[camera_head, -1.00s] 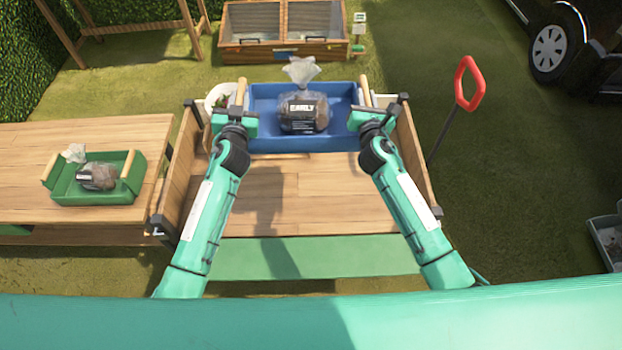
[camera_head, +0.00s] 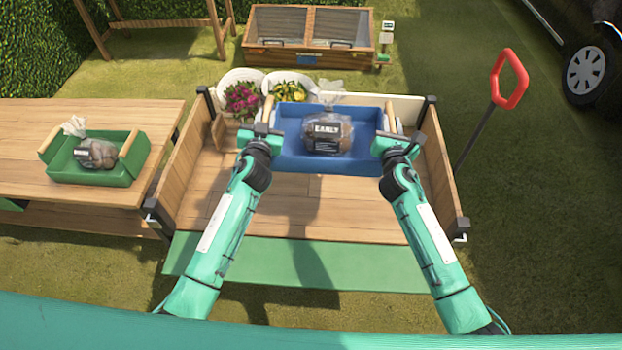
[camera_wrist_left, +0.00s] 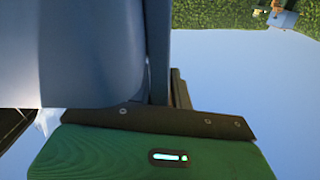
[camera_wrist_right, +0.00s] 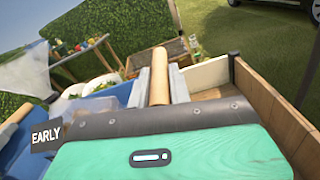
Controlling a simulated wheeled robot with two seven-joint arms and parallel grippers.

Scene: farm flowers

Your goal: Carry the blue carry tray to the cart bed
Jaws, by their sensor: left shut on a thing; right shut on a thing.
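The blue carry tray (camera_head: 335,163) holds a clear bag with a dark label reading EARLY (camera_head: 326,134). My left gripper (camera_head: 264,126) is shut on the tray's left wooden handle. My right gripper (camera_head: 392,130) is shut on its right wooden handle, which also shows in the right wrist view (camera_wrist_right: 159,80). The tray looks level and appears held above the cart bed (camera_head: 300,212), over its back part, with a shadow on the planks below. The left wrist view is mostly filled by close surfaces, so the left handle is unclear there.
A green tray (camera_head: 97,172) with a bag sits on the wooden table (camera_head: 120,115) at left. The cart's side walls flank my arms. The bed's front is clear.

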